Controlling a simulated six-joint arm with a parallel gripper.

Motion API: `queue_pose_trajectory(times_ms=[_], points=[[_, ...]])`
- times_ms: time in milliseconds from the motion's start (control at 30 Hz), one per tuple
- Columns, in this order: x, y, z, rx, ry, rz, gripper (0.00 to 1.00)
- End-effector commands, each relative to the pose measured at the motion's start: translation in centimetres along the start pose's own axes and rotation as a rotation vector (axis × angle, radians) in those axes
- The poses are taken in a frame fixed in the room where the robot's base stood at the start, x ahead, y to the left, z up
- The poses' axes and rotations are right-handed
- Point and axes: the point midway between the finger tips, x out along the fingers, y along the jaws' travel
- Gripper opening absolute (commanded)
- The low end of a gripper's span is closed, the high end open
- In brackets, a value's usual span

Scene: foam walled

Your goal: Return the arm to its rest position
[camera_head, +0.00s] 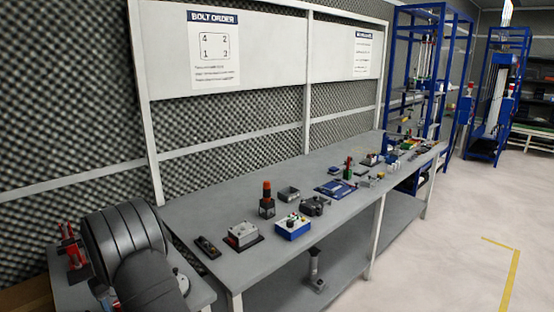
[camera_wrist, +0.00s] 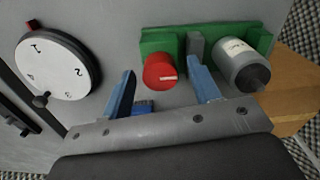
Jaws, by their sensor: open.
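My gripper (camera_wrist: 163,74) shows in the wrist view, with two blue fingers apart and nothing held between them. A red knob (camera_wrist: 159,72) on a green block (camera_wrist: 179,41) appears between and beyond the fingertips. I cannot tell how far the fingers are from it. In the head view, my arm's dark grey links fill the lower left and hide part of a small side table (camera_head: 203,296); my gripper is hidden there.
In the wrist view, a white numbered dial (camera_wrist: 57,66) lies left and a grey cylinder (camera_wrist: 241,66) right. In the head view, a long grey workbench (camera_head: 215,212) carries several small devices, including a blue box (camera_head: 293,228). Foam walls stand behind; open floor (camera_head: 440,260) lies right.

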Motion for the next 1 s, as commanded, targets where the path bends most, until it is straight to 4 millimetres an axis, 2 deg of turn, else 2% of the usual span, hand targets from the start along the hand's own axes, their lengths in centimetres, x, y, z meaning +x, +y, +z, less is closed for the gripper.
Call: queue_pose_trajectory(times_ms=[1000], points=[[-0.02, 0.0, 0.0, 0.834, 0.0, 0.0, 0.56]])
